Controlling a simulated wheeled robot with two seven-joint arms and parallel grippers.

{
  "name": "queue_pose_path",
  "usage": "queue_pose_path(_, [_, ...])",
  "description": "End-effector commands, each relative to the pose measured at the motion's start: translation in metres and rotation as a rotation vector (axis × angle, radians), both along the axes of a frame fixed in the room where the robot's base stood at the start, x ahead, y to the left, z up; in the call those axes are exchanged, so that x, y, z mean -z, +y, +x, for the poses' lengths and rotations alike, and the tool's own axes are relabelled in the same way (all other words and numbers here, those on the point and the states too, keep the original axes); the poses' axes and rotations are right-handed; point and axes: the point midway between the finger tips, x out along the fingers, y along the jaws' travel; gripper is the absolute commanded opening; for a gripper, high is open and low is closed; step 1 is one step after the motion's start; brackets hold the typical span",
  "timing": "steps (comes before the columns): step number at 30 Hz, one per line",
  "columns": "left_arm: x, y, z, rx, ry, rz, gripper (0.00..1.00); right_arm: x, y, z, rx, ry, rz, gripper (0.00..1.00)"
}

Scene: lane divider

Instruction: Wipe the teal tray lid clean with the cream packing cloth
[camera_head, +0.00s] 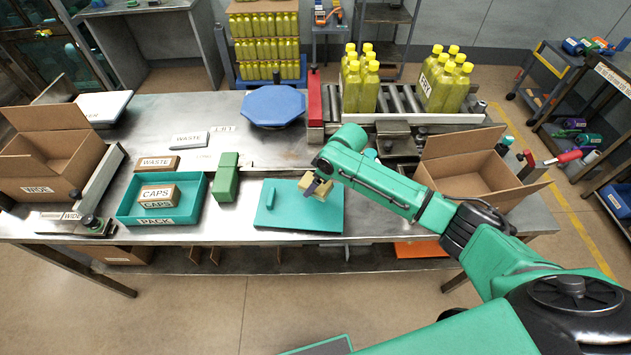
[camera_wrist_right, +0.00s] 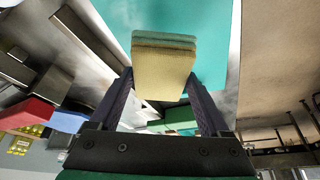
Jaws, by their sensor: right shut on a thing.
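The teal tray lid (camera_head: 297,217) lies flat near the front edge of the metal table, with a raised teal handle on its left part. My right gripper (camera_head: 314,186) reaches in from the right over the lid's upper right part. It is shut on the cream packing cloth (camera_head: 309,181), a thick folded pad. In the right wrist view the cloth (camera_wrist_right: 163,72) sits between the two dark fingers, with the teal lid (camera_wrist_right: 213,45) behind it. I cannot tell whether the cloth touches the lid. No clear marks show on the lid. My left gripper is not in view.
Left of the lid stand a green block (camera_head: 227,178) and a teal tray (camera_head: 128,213) holding a CAPS box (camera_head: 158,197). A blue octagonal plate (camera_head: 273,106) lies behind. Yellow bottles (camera_head: 361,85) stand on rollers at the back.

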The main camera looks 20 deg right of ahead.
Motion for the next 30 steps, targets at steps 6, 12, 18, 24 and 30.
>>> queue_pose_path(6, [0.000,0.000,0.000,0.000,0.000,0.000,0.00,0.001,0.000,0.000,0.000,0.001,-0.001,0.36])
queue_pose_path(12, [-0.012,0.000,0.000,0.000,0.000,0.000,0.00,-0.017,0.000,0.000,0.000,0.000,0.000,0.36])
queue_pose_path(18, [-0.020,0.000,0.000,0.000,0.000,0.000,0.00,-0.031,0.000,0.000,0.000,0.001,-0.001,0.36])
queue_pose_path(24, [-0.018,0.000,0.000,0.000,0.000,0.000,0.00,-0.029,0.000,0.000,0.000,0.001,-0.001,0.36])
queue_pose_path(30, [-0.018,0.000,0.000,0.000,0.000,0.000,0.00,-0.029,0.000,0.000,0.000,0.000,0.000,0.36])
